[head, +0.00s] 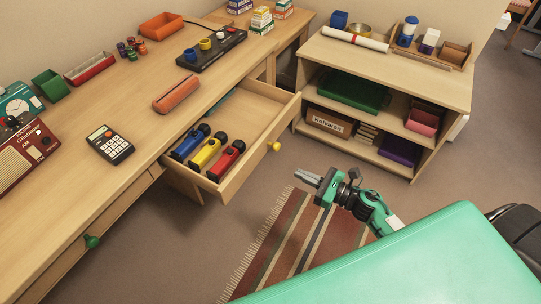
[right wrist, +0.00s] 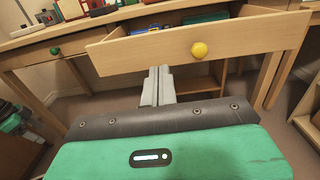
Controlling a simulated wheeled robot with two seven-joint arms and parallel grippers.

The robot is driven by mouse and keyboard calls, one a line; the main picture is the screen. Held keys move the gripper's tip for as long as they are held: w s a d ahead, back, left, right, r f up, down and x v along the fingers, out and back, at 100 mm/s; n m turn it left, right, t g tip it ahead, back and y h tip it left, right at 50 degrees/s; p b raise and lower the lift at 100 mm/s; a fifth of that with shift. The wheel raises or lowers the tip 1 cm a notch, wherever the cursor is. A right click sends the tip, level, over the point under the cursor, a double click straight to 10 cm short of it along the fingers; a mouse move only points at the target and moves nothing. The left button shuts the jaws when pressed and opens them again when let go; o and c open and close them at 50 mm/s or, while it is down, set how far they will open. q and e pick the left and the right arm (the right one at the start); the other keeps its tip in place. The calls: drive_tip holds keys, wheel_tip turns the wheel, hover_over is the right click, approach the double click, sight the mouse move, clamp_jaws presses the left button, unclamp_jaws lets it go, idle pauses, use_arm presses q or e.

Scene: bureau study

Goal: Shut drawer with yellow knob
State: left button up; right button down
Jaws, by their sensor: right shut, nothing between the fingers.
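The drawer (head: 255,154) with the yellow knob (head: 275,147) is pulled out from the desk. Inside it lie blue, yellow and red torch-like objects (head: 207,153). My right gripper (head: 311,178) is shut and empty, in front of the drawer, apart from it and lower right of the knob in the head view. In the right wrist view the shut fingers (right wrist: 157,85) point toward the drawer front (right wrist: 150,50), below and left of the yellow knob (right wrist: 199,49).
The desk (head: 75,190) holds a calculator (head: 109,144), an orange tray (head: 162,26) and a black control box (head: 212,50). A closed drawer has a green knob (head: 92,241). A shelf unit (head: 390,60) stands right of the open drawer. A striped rug (head: 305,240) covers the floor.

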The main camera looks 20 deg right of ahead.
drive_tip(key=p, duration=0.2)
approach(256, 153)
drive_tip(key=x, duration=0.5)
drive_tip(key=shift+w+a+r, duration=0.15)
drive_tip(key=shift+a+r, duration=0.05)
use_arm(q)
wheel_tip(256, 153, down, 8)
drive_tip(key=s+a, duration=0.1)
drive_tip(key=s, duration=0.1)
drive_tip(key=shift+r, duration=0.15)
use_arm(e)
drive_tip(key=shift+w+a+f, duration=0.1)
drive_tip(key=shift+w+a, duration=0.4)
drive_tip(key=shift+w, duration=0.05)
use_arm(q)
drive_tip(key=shift+s, duration=0.1)
